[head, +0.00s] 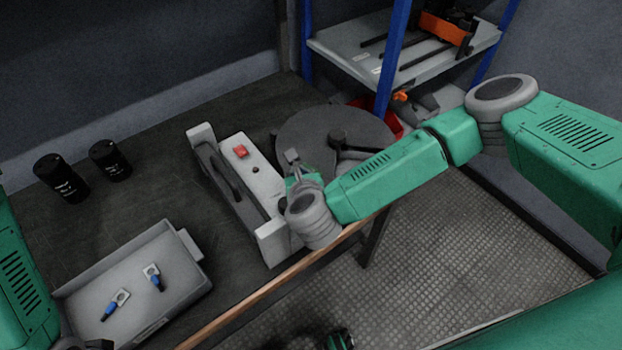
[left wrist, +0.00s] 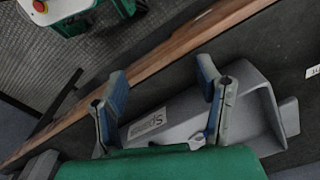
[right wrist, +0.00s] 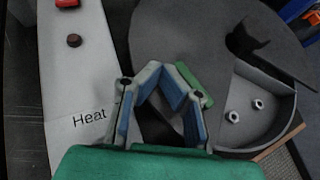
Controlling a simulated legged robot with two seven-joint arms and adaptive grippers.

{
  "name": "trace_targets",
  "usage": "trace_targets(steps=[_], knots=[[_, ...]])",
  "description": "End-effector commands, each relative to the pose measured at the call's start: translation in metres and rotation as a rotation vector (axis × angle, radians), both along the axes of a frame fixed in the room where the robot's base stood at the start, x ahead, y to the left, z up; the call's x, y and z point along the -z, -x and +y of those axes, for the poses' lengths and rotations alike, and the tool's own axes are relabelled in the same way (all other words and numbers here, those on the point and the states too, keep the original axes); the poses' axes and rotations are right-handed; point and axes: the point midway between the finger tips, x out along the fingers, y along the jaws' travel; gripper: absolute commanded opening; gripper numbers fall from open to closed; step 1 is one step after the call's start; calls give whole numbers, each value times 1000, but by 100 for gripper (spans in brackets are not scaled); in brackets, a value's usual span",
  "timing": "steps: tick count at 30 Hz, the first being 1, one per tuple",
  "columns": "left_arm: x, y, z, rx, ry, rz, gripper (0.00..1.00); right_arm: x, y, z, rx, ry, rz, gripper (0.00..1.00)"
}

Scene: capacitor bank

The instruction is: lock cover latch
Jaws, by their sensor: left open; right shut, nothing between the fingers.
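No part is clearly recognisable as a cover latch. A dark grey round unit (head: 300,127) with a flat top stands at the bench's right end. In the right wrist view, the round unit (right wrist: 170,25) has an open wedge compartment (right wrist: 245,108) holding two nuts. My right gripper (head: 293,157) is above the unit's near left part, beside the heat sealer. Its fingers (right wrist: 163,78) are shut and empty. A small green strip (right wrist: 194,78) shows beside the right finger; I cannot tell what it belongs to. My left gripper (left wrist: 165,75) is open and empty near the spares tray (left wrist: 155,122).
The grey heat sealer (head: 262,185) with a red button (head: 240,151) stands left of the round unit. Two black cans (head: 62,178) stand at the back left. The spares tray (head: 190,246) holds two blue-handled parts. A shelf (head: 345,57) stands behind. The bench middle is clear.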

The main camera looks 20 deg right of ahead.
Motion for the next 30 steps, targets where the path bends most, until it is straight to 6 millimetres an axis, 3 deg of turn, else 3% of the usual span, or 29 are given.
trace_targets(steps=[11,30], knots=[[0,0,0,0,0,0,59,0,-1,-1,0,1,0,0],[-3,0,0,0,0,0,59,2,4,-20,7,5,2,0]])
